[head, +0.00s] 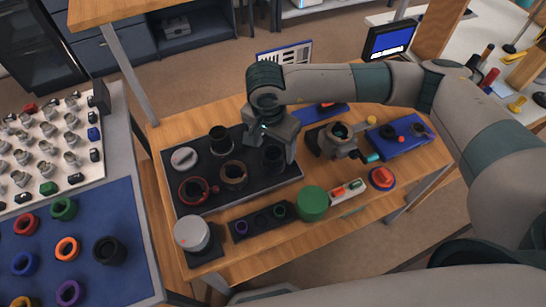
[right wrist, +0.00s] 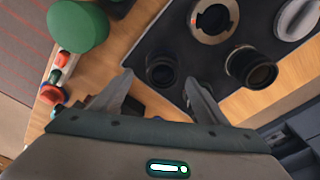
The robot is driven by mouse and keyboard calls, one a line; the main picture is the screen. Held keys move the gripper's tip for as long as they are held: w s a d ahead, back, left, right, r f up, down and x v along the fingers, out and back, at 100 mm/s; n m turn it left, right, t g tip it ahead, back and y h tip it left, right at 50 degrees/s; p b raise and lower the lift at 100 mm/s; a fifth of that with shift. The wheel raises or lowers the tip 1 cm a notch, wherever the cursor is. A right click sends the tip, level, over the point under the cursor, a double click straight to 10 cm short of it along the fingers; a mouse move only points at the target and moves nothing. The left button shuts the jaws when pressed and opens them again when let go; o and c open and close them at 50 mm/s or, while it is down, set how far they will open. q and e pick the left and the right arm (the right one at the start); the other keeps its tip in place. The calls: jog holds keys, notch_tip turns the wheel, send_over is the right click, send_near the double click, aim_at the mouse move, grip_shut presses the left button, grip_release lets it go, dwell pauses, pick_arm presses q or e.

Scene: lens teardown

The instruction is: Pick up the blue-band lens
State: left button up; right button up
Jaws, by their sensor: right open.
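My right gripper (head: 270,147) is open above the right end of the dark tray (head: 240,193). A black lens (head: 273,160) stands upright on the tray just under it, partly hidden by a finger. In the right wrist view this lens (right wrist: 162,71) lies between and just beyond the two spread fingertips (right wrist: 158,84), not gripped. Other lenses on the tray are a black one (head: 220,140), a tan-ringed one (head: 233,176) and a red-ringed one (head: 193,190). My left gripper is not in view.
A grey-white disc (head: 184,158) lies on the tray. In front are a small black holder (head: 262,219) with coloured rings, a green cylinder (head: 312,203) and a red button (head: 382,178). A camera-like body (head: 338,141) and blue mat (head: 402,148) are right. A white-topped cylinder (head: 192,234) stands front left.

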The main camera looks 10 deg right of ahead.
aim_at(273, 153)
jog(key=shift+a+f+p, duration=0.1)
jog(key=shift+f+p, duration=0.25)
jog(key=shift+w+f+p, duration=0.2)
jog(key=shift+f+p, duration=0.3)
jog(key=shift+f, duration=0.55)
jog(key=shift+w+f, duration=0.1)
jog(key=shift+f, duration=0.55)
jog(key=c, duration=1.3)
